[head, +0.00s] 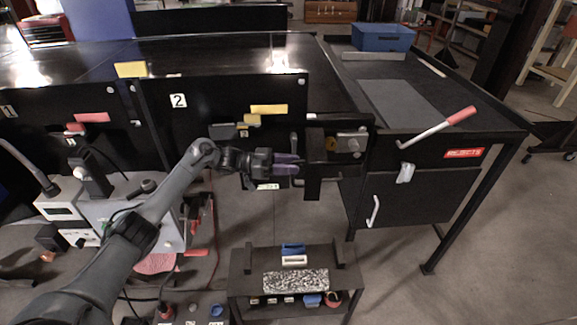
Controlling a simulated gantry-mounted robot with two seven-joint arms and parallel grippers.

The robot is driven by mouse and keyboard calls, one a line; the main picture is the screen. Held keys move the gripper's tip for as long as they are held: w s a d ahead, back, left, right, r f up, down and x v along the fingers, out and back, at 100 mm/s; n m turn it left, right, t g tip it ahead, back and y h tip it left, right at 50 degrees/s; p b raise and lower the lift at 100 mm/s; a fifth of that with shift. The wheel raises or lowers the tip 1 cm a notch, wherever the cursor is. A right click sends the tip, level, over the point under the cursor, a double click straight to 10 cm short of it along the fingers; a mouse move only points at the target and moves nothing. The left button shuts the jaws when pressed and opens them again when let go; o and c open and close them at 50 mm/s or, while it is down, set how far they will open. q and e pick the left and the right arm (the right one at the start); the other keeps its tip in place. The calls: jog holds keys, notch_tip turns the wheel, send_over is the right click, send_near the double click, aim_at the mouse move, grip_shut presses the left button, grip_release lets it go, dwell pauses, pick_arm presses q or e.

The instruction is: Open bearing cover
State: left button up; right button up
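My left arm reaches in from the lower left. Its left gripper (296,164), with purple fingers, points right at the black bearing housing at the end of the conveyor. A pale upright handle (294,143) shows just above the fingertips and seems to run behind them. The fingertips overlap it in the picture, and I cannot tell whether they grip it. A brass-coloured round part (330,144) and a grey block (351,142) show on the housing, right of the fingertips. The cover's exact outline is hard to make out, dark against dark. My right gripper is not in view.
Panel 2 (222,122) with yellow tags stands behind my forearm. Right is a black rejects cabinet (418,197) with a red-handled lever (440,127) and a blue bin (383,37). A low black cart (250,285) stands below. Grey equipment (120,215) crowds the left.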

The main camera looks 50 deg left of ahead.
pick_arm(q)
jog(key=shift+s, duration=0.1)
jog(key=b+v, duration=0.1)
jog(key=v, duration=1)
dwell(0.4)
